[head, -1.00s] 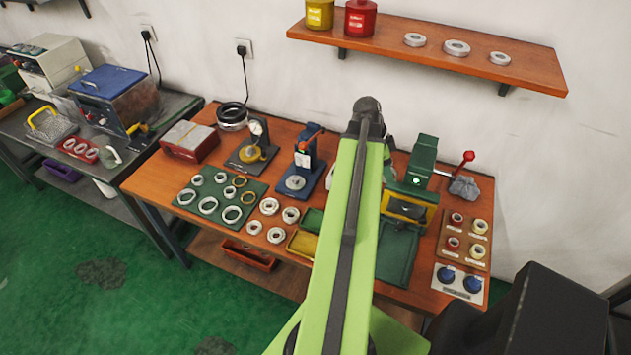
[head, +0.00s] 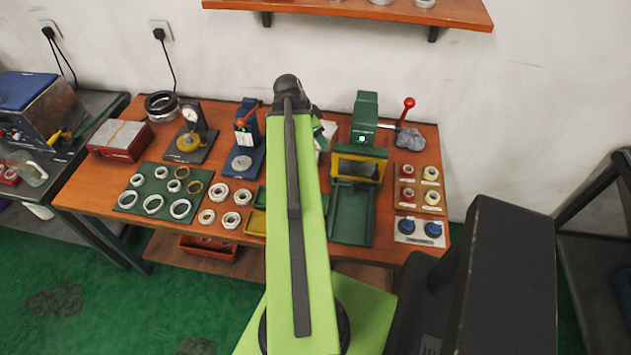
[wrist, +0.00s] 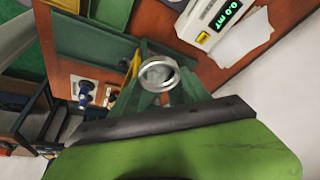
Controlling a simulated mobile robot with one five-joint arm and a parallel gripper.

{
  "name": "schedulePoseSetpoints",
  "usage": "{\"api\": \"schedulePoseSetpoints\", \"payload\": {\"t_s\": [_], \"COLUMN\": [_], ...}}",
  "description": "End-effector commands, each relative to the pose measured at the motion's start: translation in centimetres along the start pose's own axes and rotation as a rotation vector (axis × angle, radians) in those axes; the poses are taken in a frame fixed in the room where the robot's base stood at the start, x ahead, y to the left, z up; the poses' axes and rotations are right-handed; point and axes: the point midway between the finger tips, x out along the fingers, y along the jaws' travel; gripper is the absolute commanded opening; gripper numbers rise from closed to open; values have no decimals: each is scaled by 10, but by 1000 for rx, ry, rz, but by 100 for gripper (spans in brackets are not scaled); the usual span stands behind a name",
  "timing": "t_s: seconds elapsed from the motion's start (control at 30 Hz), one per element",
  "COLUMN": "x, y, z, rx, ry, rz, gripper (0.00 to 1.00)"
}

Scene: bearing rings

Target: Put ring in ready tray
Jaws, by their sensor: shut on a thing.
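A silver ring (wrist: 158,74) is held in my gripper (wrist: 156,86) in the wrist view, in front of the dark jaw mount. The gripper is shut on it, above the bench. In the head view my green arm hides the gripper and the held ring. A green tray (head: 351,222) lies in front of the green machine; a green tray surface (wrist: 85,42) shows in the wrist view. A yellow bin (head: 256,223) and a small green bin (head: 262,197) are partly behind my arm. I cannot read which one is the ready tray.
A green mat (head: 148,175) with several rings and loose rings (head: 232,220) lie left of my arm. The green machine (head: 366,125) with a red-knobbed lever (head: 408,103) stands at the back. A white meter (wrist: 205,22) reads 0.0 mT. A shelf (head: 350,8) is above.

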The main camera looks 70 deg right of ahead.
Motion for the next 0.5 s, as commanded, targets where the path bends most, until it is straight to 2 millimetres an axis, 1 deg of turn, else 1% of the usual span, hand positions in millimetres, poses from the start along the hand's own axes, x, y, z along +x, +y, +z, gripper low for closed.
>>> {"api": "schedulePoseSetpoints", "payload": {"t_s": [0.03, 0.5], "x": [16, 81], "y": [0, 0], "z": [7, 34], "rx": [0, -1], "ry": [0, 0], "rz": [0, 0], "gripper": [10, 10]}}
